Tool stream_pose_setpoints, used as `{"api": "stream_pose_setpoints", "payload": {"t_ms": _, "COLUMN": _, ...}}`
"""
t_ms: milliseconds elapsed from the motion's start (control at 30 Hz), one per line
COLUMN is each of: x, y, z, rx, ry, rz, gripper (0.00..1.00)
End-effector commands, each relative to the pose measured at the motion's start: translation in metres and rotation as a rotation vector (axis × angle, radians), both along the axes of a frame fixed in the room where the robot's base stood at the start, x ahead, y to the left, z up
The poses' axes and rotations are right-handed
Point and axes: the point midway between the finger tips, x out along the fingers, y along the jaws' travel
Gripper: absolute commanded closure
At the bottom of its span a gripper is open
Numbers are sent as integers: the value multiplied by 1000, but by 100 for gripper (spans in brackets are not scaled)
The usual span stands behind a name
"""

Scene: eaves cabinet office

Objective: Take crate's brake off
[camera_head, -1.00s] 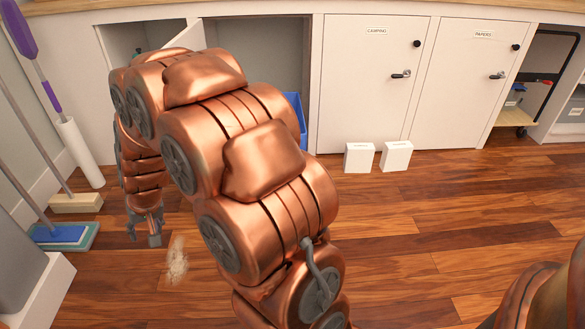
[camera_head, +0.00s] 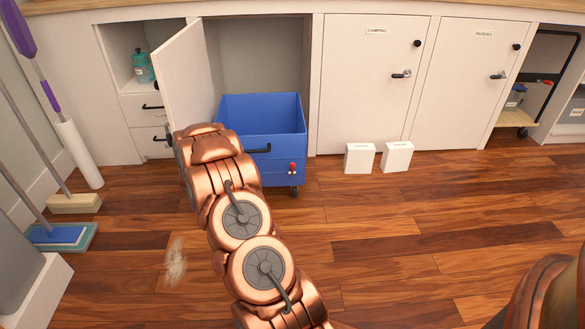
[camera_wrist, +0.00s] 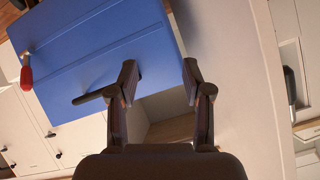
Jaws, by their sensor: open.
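The blue crate (camera_head: 262,117) stands on wheels, partly inside an open cabinet bay. Its front carries a black handle (camera_head: 259,149) and, low on the right, a small red lever (camera_head: 292,168), above a front wheel (camera_head: 294,190). In the wrist view the crate (camera_wrist: 105,45) looks tilted, with the red lever (camera_wrist: 27,75) at far left and the handle (camera_wrist: 92,96) reaching near the left finger. My gripper (camera_wrist: 159,75) is open, its fingers spread and nothing seen between them. In the head view it is hidden behind my arm.
An open cabinet door (camera_head: 186,75) stands left of the crate, close to my arm. Two white boxes (camera_head: 360,158) (camera_head: 397,156) are on the floor to the right. A pale patch (camera_head: 176,262) marks the floor at left.

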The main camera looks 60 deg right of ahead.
Motion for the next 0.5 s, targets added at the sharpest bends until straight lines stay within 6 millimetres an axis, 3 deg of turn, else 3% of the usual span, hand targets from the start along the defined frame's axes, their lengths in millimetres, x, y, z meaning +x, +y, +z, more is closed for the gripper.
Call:
{"api": "stream_pose_setpoints", "payload": {"t_ms": 33, "x": -9, "y": -21, "z": -15, "rx": -31, "ry": -9, "rz": -48, "gripper": 50}}
{"api": "stream_pose_setpoints", "payload": {"t_ms": 200, "x": -42, "y": -86, "z": -41, "rx": -158, "ry": -54, "rz": -207, "gripper": 50}}
{"api": "stream_pose_setpoints", "payload": {"t_ms": 400, "x": -99, "y": -148, "z": -69, "rx": -320, "ry": -81, "rz": -383, "gripper": 50}}
{"api": "stream_pose_setpoints", "payload": {"t_ms": 500, "x": -129, "y": -170, "z": -80, "rx": -397, "ry": -85, "rz": -455, "gripper": 50}}
